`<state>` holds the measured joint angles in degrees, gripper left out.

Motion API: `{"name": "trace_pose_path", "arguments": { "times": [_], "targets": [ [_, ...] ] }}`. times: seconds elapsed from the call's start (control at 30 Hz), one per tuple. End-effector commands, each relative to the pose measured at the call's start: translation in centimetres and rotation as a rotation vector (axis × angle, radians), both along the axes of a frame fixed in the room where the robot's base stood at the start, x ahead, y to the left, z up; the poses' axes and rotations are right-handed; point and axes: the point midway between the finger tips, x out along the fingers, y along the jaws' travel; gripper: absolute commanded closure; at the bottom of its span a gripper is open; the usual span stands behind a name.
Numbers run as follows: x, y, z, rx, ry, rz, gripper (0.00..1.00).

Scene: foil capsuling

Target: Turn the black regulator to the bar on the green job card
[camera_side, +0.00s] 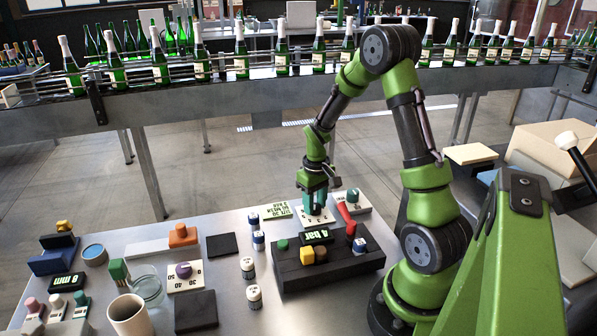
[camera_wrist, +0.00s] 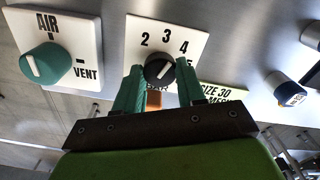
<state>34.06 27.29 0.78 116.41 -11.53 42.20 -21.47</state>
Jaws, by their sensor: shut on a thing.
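The black regulator (camera_wrist: 159,67) is a round knob with a white pointer line on a white dial plate (camera_wrist: 140,28), marked 2, 3, 4 and 5. Its pointer looks turned toward the 3 to 4 side; the exact reading is unclear. My gripper (camera_wrist: 158,88) has its teal fingers on both sides of the knob, shut on it. In the wrist view the card (camera_wrist: 226,93) is partly hidden behind a finger.
A teal air valve (camera_wrist: 43,62) marked AIR and VENT sits beside the dial. Bottles line the conveyor behind.

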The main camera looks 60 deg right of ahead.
Motion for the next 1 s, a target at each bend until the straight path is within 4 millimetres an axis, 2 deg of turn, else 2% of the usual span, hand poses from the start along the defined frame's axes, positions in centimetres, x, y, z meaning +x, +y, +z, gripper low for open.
{"name": "trace_pose_path", "arguments": {
  "times": [0.2,0.5,1.0],
  "targets": [
    [0.01,-0.06,0.18,-0.002,-0.002,0.172,0.91],
    [0.03,-0.04,0.18,-0.001,-0.002,0.33,0.91],
    [0.05,-0.04,0.18,-0.001,-0.002,0.39,0.91]
  ]
}}
